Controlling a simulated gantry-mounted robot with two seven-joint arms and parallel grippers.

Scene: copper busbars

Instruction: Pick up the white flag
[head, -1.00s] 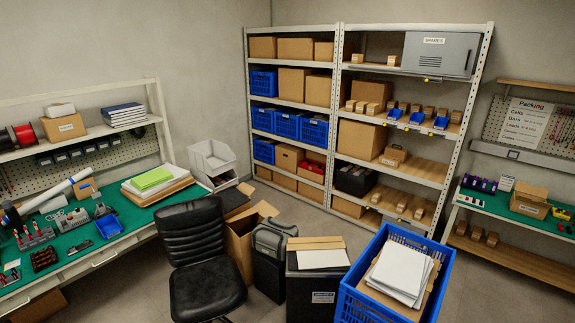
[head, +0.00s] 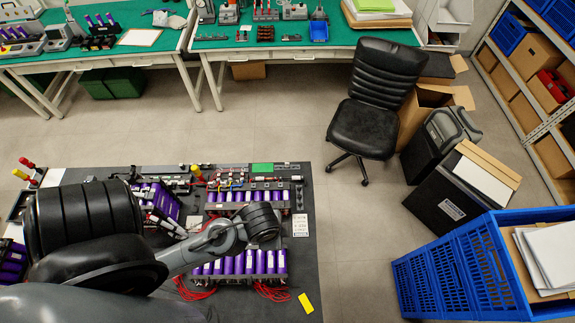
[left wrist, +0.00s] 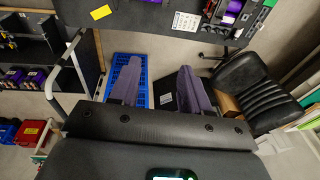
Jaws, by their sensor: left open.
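I cannot make out a white flag in either view. A small white card with dark print (head: 300,225) lies on the dark bench at the edge of the battery modules; a white card also shows in the left wrist view (left wrist: 185,22). My left arm reaches over the bench in the head view, and its fingers are hidden there. In the left wrist view my left gripper (left wrist: 160,82) has its two fingers apart with nothing between them. The dark bench edge lies beyond the fingertips. My right gripper is in neither view.
Purple battery modules (head: 240,263) and red cables fill the dark bench (head: 262,308). A yellow card (head: 305,303) lies near its edge. A black chair (head: 375,90), a black bin (head: 450,200) and a blue crate (head: 450,265) stand to the right. Open floor lies between benches.

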